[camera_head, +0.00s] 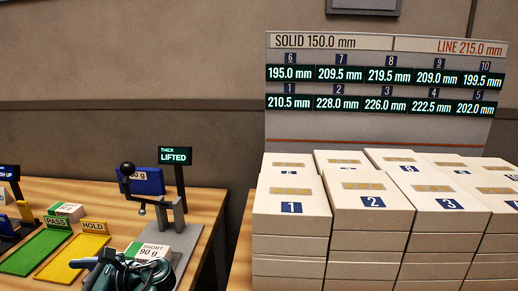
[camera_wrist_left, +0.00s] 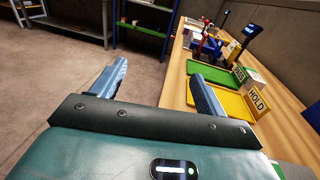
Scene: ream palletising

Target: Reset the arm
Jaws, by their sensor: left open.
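My left gripper (camera_head: 95,270) is at the bottom left of the head view, low over or beside the front of the wooden bench. In the left wrist view its two fingers (camera_wrist_left: 159,70) are spread wide with nothing between them. A thickness gauge (camera_head: 178,225) stands on the bench with a black-knobbed lever (camera_head: 128,169) raised, and its screen (camera_head: 175,156) reads "THICK LIFTED". A white and green pack marked "SHORT 90 g" (camera_head: 153,252) sits by the gauge base, partly hidden by my gripper. My right gripper is not in view.
A yellow HOLD tray (camera_head: 72,256) and a green PASS tray (camera_head: 36,252) lie left of the gauge. Numbered ream stacks (camera_head: 291,222) fill the right, below a board of millimetre readings (camera_head: 385,80). Open floor (camera_wrist_left: 60,80) and shelving (camera_wrist_left: 145,30) show in the wrist view.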

